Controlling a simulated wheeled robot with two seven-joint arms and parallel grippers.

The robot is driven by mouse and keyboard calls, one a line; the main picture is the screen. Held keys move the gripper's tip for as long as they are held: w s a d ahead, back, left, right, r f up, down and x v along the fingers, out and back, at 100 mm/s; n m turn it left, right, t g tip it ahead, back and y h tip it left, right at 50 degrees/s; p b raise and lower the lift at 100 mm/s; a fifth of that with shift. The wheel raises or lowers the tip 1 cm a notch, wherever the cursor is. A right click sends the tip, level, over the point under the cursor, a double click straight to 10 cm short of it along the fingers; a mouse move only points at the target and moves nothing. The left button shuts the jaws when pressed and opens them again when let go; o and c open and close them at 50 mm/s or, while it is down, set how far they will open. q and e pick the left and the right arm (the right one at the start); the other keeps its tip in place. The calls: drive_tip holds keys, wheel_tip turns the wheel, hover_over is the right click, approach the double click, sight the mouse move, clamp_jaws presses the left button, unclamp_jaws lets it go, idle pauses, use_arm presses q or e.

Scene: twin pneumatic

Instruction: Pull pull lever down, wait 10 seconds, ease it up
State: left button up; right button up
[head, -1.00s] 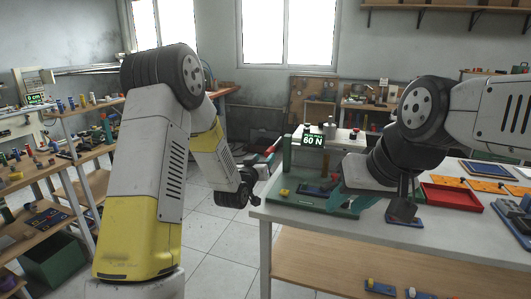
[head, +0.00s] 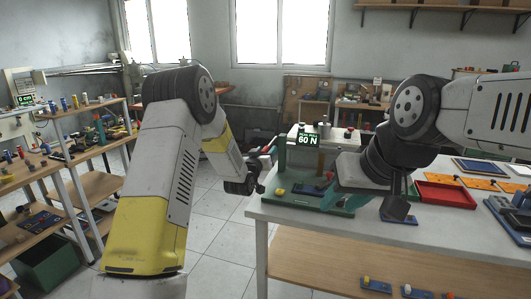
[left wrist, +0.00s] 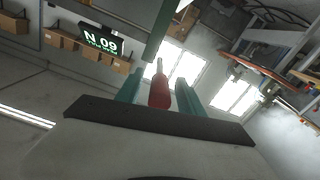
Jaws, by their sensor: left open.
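The pull lever has a red handle (head: 266,149) and projects left from a green stand (head: 282,160) at the table's left end. A display reading 60 N (head: 308,139) sits on the stand. In the left wrist view the red handle (left wrist: 158,92) lies between the two teal fingers of my left gripper (left wrist: 158,88), with visible gaps on both sides. In the head view my left gripper (head: 258,172) is just below the handle, its fingers mostly hidden. My right gripper (head: 347,198) is low over the stand's base, apart from the lever; its jaw opening is unclear.
The white table (head: 300,222) carries a red tray (head: 446,194) and orange plates (head: 478,183) at the right. A shelf unit (head: 40,172) with small parts stands at the left. Open tiled floor (head: 215,225) lies between the shelf and the table.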

use_arm(q)
clamp_jaws()
idle(1.3)
